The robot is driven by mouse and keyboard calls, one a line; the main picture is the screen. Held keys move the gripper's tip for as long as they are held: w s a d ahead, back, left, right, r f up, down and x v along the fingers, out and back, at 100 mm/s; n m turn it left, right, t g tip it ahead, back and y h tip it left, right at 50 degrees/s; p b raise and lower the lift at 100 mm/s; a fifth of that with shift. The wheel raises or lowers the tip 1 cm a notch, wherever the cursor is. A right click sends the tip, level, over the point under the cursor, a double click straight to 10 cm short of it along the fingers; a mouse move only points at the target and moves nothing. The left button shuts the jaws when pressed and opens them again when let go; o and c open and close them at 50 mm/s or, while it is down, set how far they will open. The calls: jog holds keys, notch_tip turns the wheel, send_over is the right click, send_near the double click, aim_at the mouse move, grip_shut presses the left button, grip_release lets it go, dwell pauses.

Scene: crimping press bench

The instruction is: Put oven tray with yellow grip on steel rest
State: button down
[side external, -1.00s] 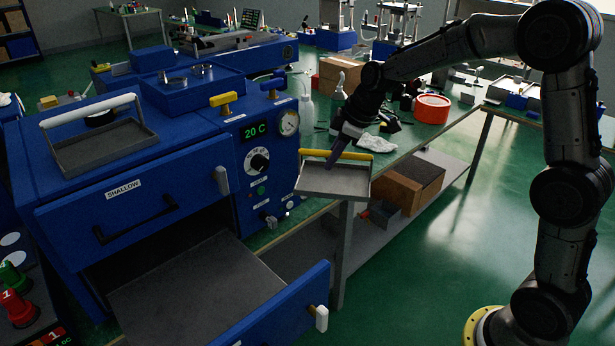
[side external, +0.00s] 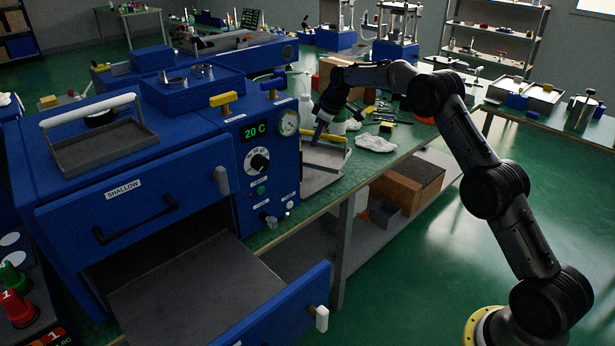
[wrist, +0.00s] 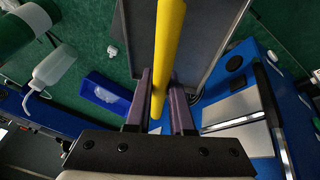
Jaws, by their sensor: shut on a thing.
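The oven tray (side external: 316,178) is a shallow grey pan with a yellow grip (side external: 334,138) over it. In the side view it is at the bench end just right of the blue oven, which hides its left part. My gripper (side external: 319,134) is above it, shut on the yellow grip. In the wrist view the yellow grip (wrist: 169,45) runs between the purple fingers (wrist: 158,110), with the grey tray (wrist: 205,35) beyond. I cannot make out the steel rest for certain. Whether the tray touches anything below is unclear.
The blue oven (side external: 130,240) has its lower drawer (side external: 285,308) pulled out and empty. Another tray with a white grip (side external: 105,147) sits on top. A crumpled white cloth (side external: 376,144) and small tools (side external: 388,117) lie right of my gripper. A bottle (wrist: 50,65) shows in the wrist view.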

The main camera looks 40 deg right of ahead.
jog(key=shift+w+a+f, duration=0.1)
jog(key=shift+w+f, duration=0.55)
jog(key=shift+w, duration=0.15)
send_over(312, 186)
notch_tip(312, 186, down, 10)
jog(key=shift+f, duration=0.1)
jog(key=c, duration=0.8)
grip_release()
jog(key=shift+f, duration=0.2)
